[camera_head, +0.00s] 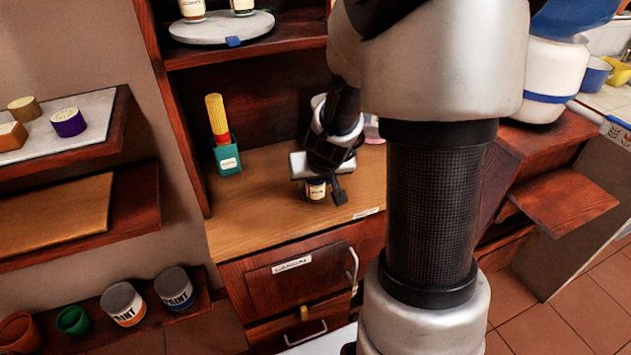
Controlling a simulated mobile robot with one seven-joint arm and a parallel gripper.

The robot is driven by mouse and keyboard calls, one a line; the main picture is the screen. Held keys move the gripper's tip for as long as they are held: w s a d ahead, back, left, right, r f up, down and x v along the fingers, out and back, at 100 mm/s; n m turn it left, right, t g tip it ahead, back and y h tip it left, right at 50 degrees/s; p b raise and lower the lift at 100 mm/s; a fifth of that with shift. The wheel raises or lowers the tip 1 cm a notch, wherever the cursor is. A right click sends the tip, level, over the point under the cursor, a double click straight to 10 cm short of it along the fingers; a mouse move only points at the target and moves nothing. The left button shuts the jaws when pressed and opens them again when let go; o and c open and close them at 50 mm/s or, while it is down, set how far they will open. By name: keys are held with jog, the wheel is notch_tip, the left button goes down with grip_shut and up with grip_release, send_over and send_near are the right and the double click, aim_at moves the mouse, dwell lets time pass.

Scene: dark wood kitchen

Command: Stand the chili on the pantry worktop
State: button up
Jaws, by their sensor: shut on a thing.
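A small labelled jar (316,189) with a dark band near its top stands upright at my gripper, at the pantry worktop (263,222). Its label is too small to read, so I cannot tell for sure that it is the chili. My gripper (318,180) points down and is shut on this jar. The jar's base looks at or just above the wood; I cannot tell which. My wrist and gripper body hide the jar's top and part of the worktop behind it.
A teal box (227,157) with a yellow ribbed piece stands at the worktop's back left. A round grey turntable (221,28) with jars sits on the shelf above. A drawer (292,270) is below. The worktop's front left is clear. My arm hides the right side.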

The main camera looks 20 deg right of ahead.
jog(key=shift+f, duration=0.15)
jog(key=o, duration=1.2)
